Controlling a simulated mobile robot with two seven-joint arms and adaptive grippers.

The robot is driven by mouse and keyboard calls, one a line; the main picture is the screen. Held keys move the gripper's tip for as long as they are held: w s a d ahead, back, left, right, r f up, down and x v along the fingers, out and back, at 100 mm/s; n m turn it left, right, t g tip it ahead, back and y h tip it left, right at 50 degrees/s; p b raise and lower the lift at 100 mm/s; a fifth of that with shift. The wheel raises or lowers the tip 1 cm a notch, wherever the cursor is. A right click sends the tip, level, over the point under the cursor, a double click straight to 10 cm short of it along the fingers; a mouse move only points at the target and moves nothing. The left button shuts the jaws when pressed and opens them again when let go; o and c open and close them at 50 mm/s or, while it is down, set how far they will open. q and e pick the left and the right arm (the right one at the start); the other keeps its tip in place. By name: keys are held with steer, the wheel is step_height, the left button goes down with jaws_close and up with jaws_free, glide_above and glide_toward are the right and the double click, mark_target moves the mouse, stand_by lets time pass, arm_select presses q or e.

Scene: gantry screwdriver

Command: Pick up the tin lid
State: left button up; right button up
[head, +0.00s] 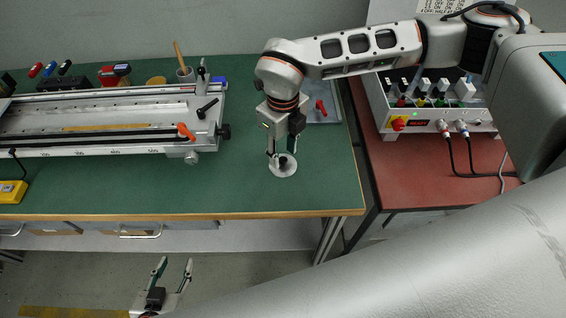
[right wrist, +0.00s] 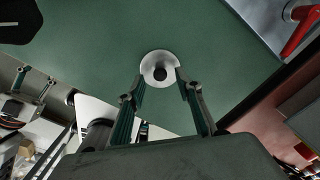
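The tin lid (head: 288,171) is a round silver disc with a dark knob in its middle. It lies on the green bench top near the right front. In the right wrist view the lid (right wrist: 158,56) shows just past the fingertips. My right gripper (head: 281,155) points down above the lid, its fingers apart on either side of the knob. In the right wrist view the right gripper (right wrist: 160,77) looks empty; contact with the lid cannot be told. My left gripper (head: 174,264) is open and empty, low in front of the bench.
A long measuring rail (head: 120,103) fills the bench's left side; its orange lever (head: 186,131) sticks out. A grey plate with a red handle (head: 321,107) lies behind my right wrist. A control box (head: 430,112) stands on the red table (head: 440,180). Green surface left of the lid is clear.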

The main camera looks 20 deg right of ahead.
mark_target(283, 163)
step_height(283, 163, down, 3)
steer(key=shift+r, duration=0.1)
steer(key=shift+c, duration=0.4)
steer(key=c, duration=0.9)
steer(key=shift+r, duration=0.1)
